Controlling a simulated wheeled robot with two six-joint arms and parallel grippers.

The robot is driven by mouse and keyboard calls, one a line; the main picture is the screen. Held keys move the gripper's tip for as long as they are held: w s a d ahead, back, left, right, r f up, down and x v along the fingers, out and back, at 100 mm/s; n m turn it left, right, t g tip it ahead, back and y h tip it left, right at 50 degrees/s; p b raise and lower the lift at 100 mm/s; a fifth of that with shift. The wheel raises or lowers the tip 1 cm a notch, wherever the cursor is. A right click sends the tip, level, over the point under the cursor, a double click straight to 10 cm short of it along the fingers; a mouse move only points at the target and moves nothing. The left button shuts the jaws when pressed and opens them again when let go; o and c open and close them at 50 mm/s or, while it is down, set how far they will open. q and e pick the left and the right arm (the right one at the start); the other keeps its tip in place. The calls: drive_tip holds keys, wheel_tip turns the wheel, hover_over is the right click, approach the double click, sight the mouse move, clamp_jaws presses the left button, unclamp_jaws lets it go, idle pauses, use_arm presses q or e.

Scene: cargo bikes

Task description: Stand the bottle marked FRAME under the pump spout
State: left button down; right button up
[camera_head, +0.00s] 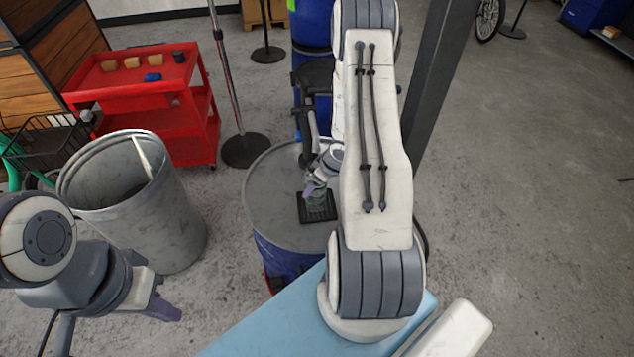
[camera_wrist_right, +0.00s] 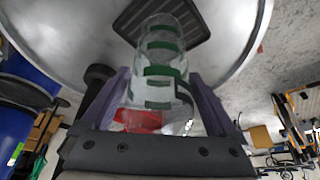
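A clear bottle with green bands (camera_wrist_right: 160,75) stands at the black slatted tray (camera_wrist_right: 150,12), between the purple fingers of my right gripper (camera_wrist_right: 160,85). The fingers lie close along both its sides and look shut on it. In the head view the bottle (camera_head: 316,201) is small and partly covered by my right gripper (camera_head: 318,187), over the tray (camera_head: 330,213). No FRAME marking is readable. A black pump-like part (camera_head: 308,125) rises behind; my arm hides much of it, and the spout is not clear. My left gripper (camera_head: 160,300) hangs empty at lower left, its opening unclear.
The tray lies on a grey-topped blue drum (camera_head: 265,205). A grey bin (camera_head: 165,215) stands left of it, with a red cart (camera_head: 150,125) behind. A pole on a round base (camera_head: 243,150) stands between cart and drum. The floor at right is clear.

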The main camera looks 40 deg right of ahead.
drive_tip(key=shift+r, duration=0.1)
drive_tip(key=p+v, duration=0.3)
drive_tip(key=v, duration=0.9)
drive_tip(key=shift+s, duration=0.2)
